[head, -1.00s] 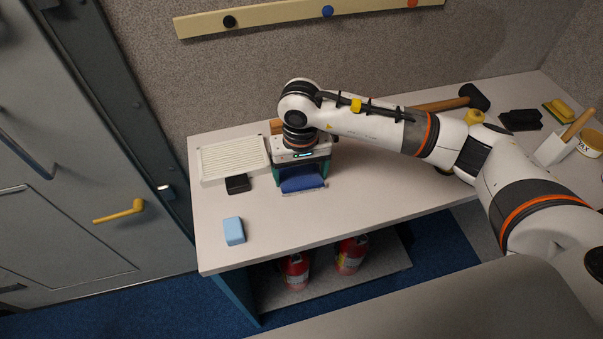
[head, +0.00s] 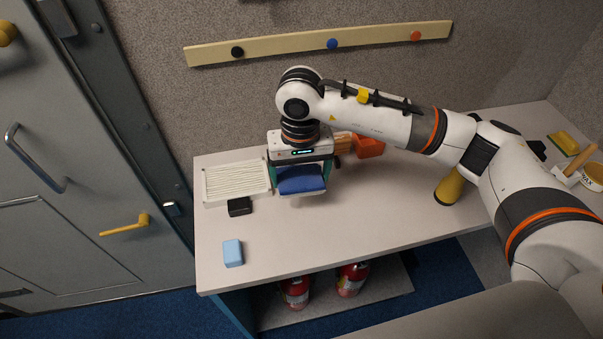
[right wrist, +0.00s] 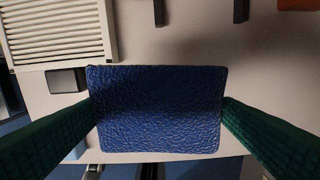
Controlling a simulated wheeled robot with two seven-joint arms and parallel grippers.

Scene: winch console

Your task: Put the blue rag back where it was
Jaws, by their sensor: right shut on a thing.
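The blue rag (head: 301,180) is a dark blue, wrinkled pad between the green fingers of my right gripper (head: 299,182). The gripper is shut on it and seems to hold it a little above the table. In the right wrist view the rag (right wrist: 158,108) fills the middle, with a green finger (right wrist: 262,132) against its right edge and another at its left. A pale rail (head: 290,46) on the wall carries a black peg (head: 237,52), a blue peg (head: 332,44) and an orange peg (head: 416,36), all bare. My left gripper is not in view.
A white slatted tray (head: 236,182), a black block (head: 239,207) and a light blue block (head: 233,253) are left of the rag. A brush (head: 343,143) and an orange object (head: 369,147) are right of it. The table front (head: 350,220) is clear.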

